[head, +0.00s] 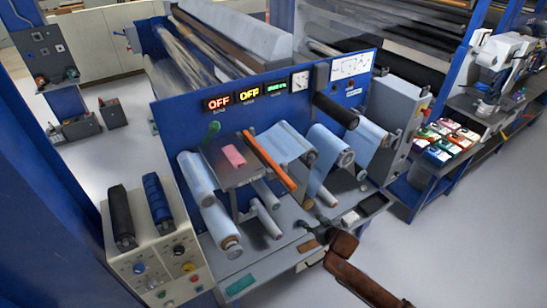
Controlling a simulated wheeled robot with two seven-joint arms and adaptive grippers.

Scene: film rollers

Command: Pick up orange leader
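The orange leader (268,161) is a long narrow strip. It lies slantwise along the right edge of a small grey platform (221,180) in the middle of the blue-panelled roller machine. My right gripper (315,222) is at the machine's front ledge, below and to the right of the leader and apart from it. It is small and dark here, and I cannot tell if its fingers are open or shut. I see nothing held in it. My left gripper is not in view.
A control box (157,250) with dark and blue rolls is at the left. A shelf with colored boxes (447,140) is at the right. The floor at lower right is clear.

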